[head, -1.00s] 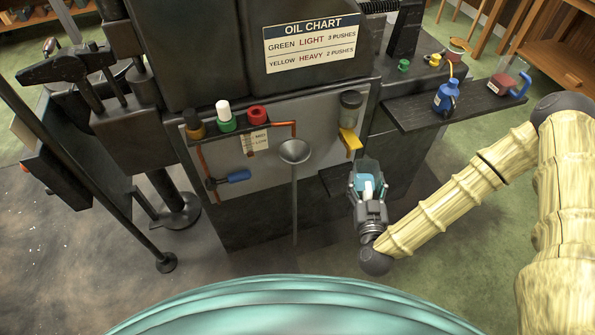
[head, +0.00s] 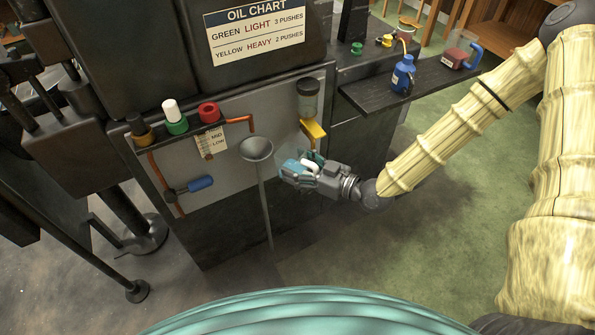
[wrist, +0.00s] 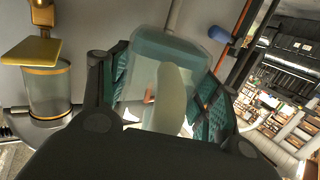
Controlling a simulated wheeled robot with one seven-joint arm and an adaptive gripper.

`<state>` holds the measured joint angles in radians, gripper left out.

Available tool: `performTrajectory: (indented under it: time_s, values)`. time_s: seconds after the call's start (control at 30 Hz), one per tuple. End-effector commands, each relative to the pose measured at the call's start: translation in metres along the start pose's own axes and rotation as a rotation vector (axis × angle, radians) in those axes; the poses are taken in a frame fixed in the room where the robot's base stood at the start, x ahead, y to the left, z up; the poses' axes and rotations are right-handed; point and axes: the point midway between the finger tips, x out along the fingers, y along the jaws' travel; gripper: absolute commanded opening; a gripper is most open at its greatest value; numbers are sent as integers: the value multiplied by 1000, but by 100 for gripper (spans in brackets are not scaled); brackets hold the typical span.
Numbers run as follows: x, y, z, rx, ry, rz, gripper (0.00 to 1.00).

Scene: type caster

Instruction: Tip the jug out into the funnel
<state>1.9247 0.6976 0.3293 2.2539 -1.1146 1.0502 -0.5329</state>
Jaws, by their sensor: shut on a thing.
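My gripper (head: 303,175) is shut on the jug (head: 288,165), a clear teal vessel with a whitish handle. The jug also shows in the wrist view (wrist: 165,62) between the fingers, its pale handle nearest the camera. The fingers hide much of it in the head view, and I cannot tell its exact tilt or whether liquid runs out. The grey funnel (head: 257,147) stands on a thin upright pipe just left of the jug. The jug appears close to the funnel's right side; a gap or contact cannot be told.
A yellow lever (head: 314,129) under a glass jar (head: 308,98) sits close above my gripper. A blue-handled valve (head: 200,184) is left of the funnel. A dark shelf (head: 375,97) holds a blue bottle (head: 402,76) and a red vessel with a blue handle (head: 458,55).

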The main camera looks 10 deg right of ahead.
Motion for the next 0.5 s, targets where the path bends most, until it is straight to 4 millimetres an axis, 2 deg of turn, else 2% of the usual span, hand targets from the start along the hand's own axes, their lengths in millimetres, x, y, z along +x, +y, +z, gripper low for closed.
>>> performTrajectory:
  time_s: [0.5]
  values:
    - [-1,-2,2,-4,-6,-35,29]
